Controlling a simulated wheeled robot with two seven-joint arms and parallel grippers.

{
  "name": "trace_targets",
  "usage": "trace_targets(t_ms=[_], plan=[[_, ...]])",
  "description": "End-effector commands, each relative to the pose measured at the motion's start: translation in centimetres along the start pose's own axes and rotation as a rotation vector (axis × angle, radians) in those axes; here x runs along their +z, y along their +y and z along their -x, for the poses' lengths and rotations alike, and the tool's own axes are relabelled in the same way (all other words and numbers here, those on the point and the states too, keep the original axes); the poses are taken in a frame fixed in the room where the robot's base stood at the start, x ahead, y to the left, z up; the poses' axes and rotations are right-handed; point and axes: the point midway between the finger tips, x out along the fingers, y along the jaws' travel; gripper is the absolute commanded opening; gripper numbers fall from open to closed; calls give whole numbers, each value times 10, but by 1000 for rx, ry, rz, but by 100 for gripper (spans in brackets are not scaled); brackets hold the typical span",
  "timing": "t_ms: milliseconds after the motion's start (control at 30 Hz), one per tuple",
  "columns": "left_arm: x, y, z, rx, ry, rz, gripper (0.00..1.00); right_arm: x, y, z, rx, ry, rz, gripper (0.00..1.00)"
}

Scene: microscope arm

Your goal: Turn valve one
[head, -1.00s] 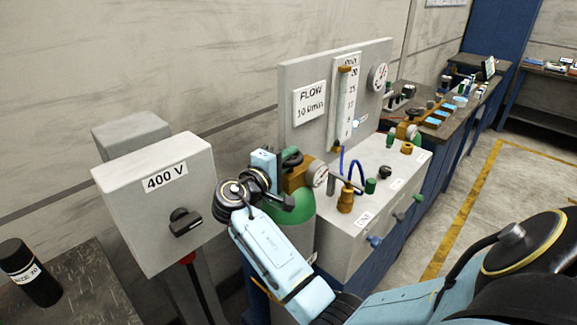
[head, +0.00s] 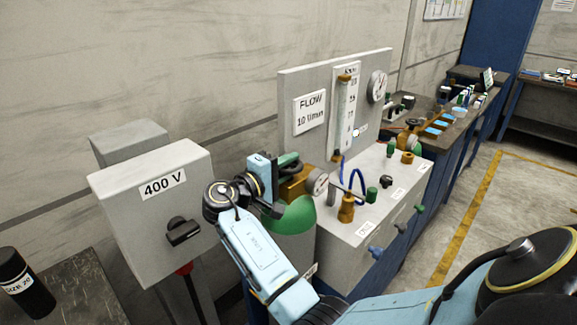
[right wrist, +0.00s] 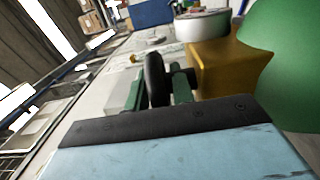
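A gas cylinder (head: 297,217) with a green top stands between the grey 400 V box and the flow panel. A brass valve body (head: 299,184) with a round gauge sits on top; the brass also shows in the right wrist view (right wrist: 228,66). A dark handwheel (head: 289,160) is on the valve's near-left side. My right gripper (head: 272,188) is at this handwheel. In the right wrist view a black wheel (right wrist: 157,80) stands edge-on straight ahead of the gripper, close to its finger area. Whether the fingers touch it is unclear. My left gripper is out of view.
The 400 V box (head: 152,215) with a black knob is close left of my right arm. The flow panel (head: 300,85) and grey cabinet (head: 370,205) with fittings stand right of the valve. Floor (head: 520,210) is clear at right.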

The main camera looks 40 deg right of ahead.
Motion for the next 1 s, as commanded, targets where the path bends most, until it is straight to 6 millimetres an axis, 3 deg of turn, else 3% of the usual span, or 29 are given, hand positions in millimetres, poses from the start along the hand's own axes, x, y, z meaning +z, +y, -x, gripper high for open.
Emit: trace_targets(t_ms=[233,367,800,1000], plan=[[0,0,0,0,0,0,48,0,0,1,1,2,0,24],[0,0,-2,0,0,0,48,-1,-1,12,-1,4,0,24],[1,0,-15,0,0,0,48,-1,-1,104,-2,4,-1,24],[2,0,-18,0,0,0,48,0,0,128,0,2,0,24]])
